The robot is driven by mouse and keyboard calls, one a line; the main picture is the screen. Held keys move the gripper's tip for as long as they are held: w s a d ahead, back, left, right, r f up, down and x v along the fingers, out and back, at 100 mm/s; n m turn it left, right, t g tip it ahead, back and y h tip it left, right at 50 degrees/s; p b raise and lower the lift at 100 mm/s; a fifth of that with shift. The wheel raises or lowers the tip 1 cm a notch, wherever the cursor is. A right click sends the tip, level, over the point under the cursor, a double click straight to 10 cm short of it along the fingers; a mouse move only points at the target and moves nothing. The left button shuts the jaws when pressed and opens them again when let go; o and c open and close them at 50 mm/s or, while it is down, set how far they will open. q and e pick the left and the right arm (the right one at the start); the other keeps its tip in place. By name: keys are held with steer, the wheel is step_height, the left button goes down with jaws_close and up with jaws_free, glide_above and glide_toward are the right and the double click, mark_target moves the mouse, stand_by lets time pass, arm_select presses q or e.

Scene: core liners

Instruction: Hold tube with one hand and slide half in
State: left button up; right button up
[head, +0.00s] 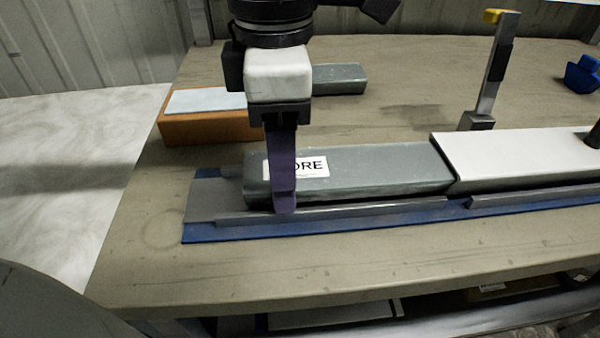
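A grey core half (390,165) with a white label, its first letter hidden, lies in a blue-and-grey rail tray (330,225). Its right end meets the left end of a white tube (520,155), which runs out of the picture on the right. My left gripper (284,205) comes down from above at the grey half's left part. One purple finger covers part of the label and reaches down to the near rail. The fingers are seen edge-on, so their opening and contact with the half cannot be told. My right gripper cannot be made out.
Behind lie an orange block (210,127) with a pale top and another grey piece (340,78). A metal upright with a yellow top (490,70) stands behind the tube, and a blue object (583,74) at far right. The table front (330,270) is clear.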

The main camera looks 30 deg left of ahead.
arm_select(q)
steer(key=shift+w+d, duration=0.4)
steer(key=shift+d, duration=0.25)
arm_select(e)
steer(key=shift+f, duration=0.15)
arm_select(q)
steer(key=o, duration=1.5)
steer(key=shift+f, duration=0.1)
steer(key=shift+r+p, duration=1.45)
steer(key=shift+r, duration=0.8)
steer(key=shift+r+p, duration=0.55)
steer(key=shift+r, duration=0.2)
steer(key=shift+r+p, duration=0.85)
steer(key=shift+r, duration=0.25)
arm_select(e)
step_height(320, 180, up, 5)
steer(key=shift+r, duration=0.15)
